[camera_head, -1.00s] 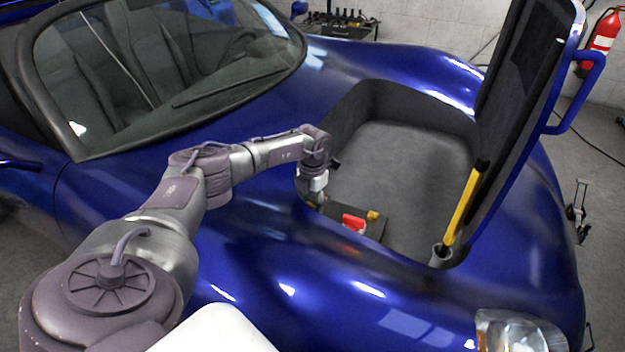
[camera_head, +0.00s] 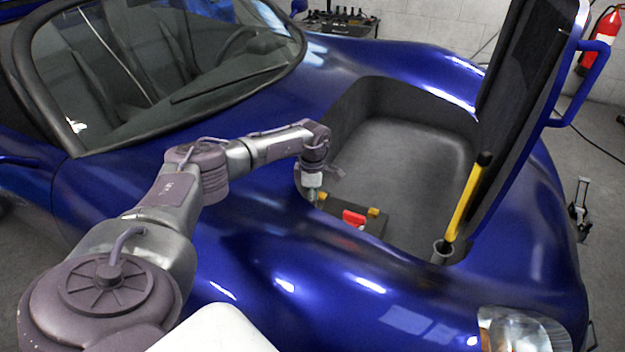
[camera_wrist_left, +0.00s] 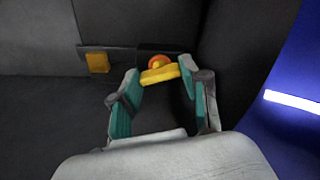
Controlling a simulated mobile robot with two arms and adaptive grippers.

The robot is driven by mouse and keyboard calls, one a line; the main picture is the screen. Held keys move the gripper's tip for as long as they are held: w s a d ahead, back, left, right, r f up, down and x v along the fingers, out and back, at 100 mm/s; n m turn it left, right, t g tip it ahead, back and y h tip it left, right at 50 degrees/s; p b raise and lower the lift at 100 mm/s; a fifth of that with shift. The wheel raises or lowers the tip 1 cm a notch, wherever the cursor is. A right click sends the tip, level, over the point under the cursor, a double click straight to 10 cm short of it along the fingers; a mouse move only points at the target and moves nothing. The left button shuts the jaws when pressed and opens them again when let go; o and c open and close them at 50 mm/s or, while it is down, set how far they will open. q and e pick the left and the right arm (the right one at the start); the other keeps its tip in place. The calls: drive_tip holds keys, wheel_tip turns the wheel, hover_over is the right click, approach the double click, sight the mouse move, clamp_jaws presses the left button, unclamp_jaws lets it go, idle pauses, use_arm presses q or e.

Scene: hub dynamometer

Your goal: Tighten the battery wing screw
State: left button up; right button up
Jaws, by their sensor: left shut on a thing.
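The dark battery (camera_head: 372,230) sits low in the near left corner of the car's open front compartment. On top it has a red part (camera_head: 354,217) and a yellow block (camera_head: 375,212). My left gripper (camera_head: 316,197) reaches down at the battery's left end, with a small yellow part (camera_head: 322,196) beside its fingertips. In the left wrist view, the teal-padded fingers (camera_wrist_left: 160,80) are shut on the yellow wing screw (camera_wrist_left: 160,75), which has an orange round top (camera_wrist_left: 158,62). Its lower part is hidden. My right gripper is not in view.
The compartment (camera_head: 410,150) is otherwise mostly empty and dark-lined. Its raised lid (camera_head: 530,100) stands at the right. A yellow strut (camera_head: 466,200) rises from a grey cup (camera_head: 441,252). Blue bodywork surrounds the opening, and the windshield (camera_head: 180,70) lies left.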

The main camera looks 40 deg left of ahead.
use_arm(q)
drive_tip(key=shift+m+b, duration=0.3)
drive_tip(key=shift+m, duration=1.6)
drive_tip(key=o, duration=1.1)
drive_tip(key=shift+o, duration=0.2)
wheel_tip(320, 180, up, 12)
